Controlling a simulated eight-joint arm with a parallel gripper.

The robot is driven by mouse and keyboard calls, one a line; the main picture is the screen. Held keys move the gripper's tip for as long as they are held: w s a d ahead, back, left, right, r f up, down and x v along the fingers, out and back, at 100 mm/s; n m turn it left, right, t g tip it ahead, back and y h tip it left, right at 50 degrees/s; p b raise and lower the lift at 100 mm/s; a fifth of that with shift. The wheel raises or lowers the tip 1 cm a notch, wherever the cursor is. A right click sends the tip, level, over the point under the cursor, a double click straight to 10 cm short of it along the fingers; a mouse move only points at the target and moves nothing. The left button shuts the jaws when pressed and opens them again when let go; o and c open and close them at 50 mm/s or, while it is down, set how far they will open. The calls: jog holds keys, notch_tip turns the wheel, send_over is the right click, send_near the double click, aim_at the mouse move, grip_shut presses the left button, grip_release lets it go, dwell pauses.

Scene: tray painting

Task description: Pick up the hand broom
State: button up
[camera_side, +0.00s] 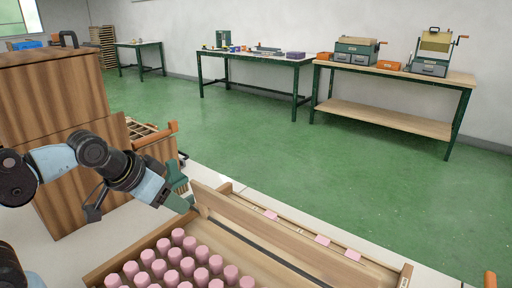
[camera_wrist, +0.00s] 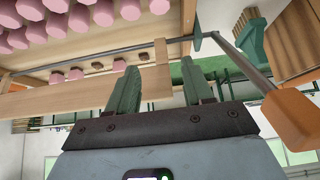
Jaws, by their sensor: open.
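In the wrist view, a teal brush-like head (camera_wrist: 252,42) with a ridged end, likely the hand broom, shows at the upper right beside brown wood. An orange handle (camera_wrist: 295,118) with a grey rod lies in front of it. I cannot tell whether the handle belongs to the broom. My gripper (camera_wrist: 160,68) has two green ridged fingers, apart, with nothing held between them. In the side view my gripper (camera_side: 178,192) hangs at the left end of the tray; its fingers are hard to separate from the broom there.
A wooden tray (camera_side: 103,272) holds several rows of pink pegs, with pink pieces on its far strip. A wooden cabinet (camera_side: 55,110) stands at the left. An orange handle (camera_side: 160,133) shows beside it. Workbenches stand along the far wall, with green floor between.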

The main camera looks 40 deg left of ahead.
notch_tip(320, 180, up, 9)
jog(key=w+a+r+g, duration=0.2)
jog(key=w+a+r, duration=0.2)
jog(key=w+a, duration=0.1)
jog(key=g, duration=0.5)
send_over(171, 161)
notch_tip(171, 161, down, 3)
jog(key=shift+f, duration=8.85)
grip_shut()
